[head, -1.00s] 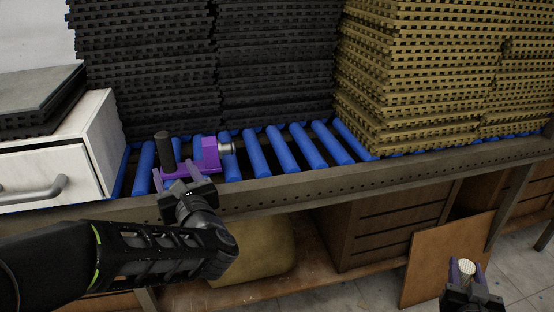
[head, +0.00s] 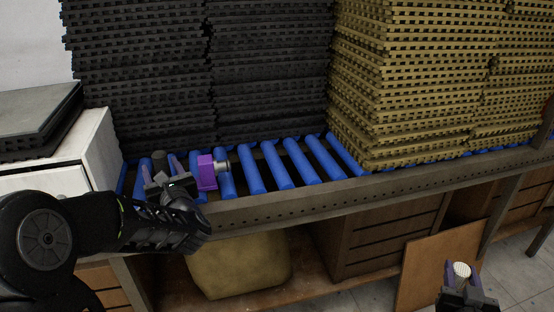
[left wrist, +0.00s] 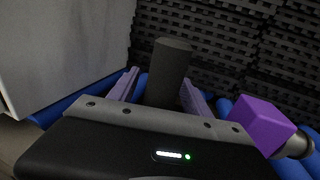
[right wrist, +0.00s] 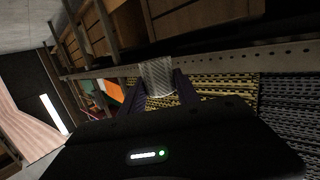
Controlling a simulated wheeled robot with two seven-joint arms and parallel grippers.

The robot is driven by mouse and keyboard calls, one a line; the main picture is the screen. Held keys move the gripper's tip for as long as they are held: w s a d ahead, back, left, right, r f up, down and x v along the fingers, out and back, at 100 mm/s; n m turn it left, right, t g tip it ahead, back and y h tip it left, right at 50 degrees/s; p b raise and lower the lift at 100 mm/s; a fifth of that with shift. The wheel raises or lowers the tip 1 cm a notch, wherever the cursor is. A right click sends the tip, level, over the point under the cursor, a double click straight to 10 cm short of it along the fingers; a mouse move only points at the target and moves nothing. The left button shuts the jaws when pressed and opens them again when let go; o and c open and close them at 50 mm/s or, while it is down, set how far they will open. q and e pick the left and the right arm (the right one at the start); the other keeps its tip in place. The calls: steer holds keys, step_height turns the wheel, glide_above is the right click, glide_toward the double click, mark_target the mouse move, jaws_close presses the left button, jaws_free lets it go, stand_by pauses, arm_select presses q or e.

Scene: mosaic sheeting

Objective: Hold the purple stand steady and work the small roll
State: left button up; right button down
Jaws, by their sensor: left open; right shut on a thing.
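The purple stand (head: 207,172) rests on the blue rollers at the left, with a dark upright handle (head: 160,160) and a metal end facing right. It also shows in the left wrist view (left wrist: 262,125). My left gripper (head: 161,176) is open, its fingers on either side of the dark handle (left wrist: 168,75); I cannot tell whether they touch it. My right gripper (head: 461,277) is shut on the small roll (head: 461,269), a pale ridged cylinder, low at the right and away from the stand. The roll stands between its fingers in the right wrist view (right wrist: 158,77).
Blue rollers (head: 270,165) run along the bench behind a perforated metal rail (head: 300,202). Black sheet stacks (head: 140,80) and a tan stack (head: 410,85) stand behind. A white drawer unit (head: 85,165) is at the left. A brown board (head: 425,270) leans below. The middle rollers are bare.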

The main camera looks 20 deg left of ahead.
arm_select(q)
jaws_close()
stand_by(0.5)
stand_by(0.7)
arm_select(e)
steer(key=shift+w, duration=0.1)
stand_by(0.5)
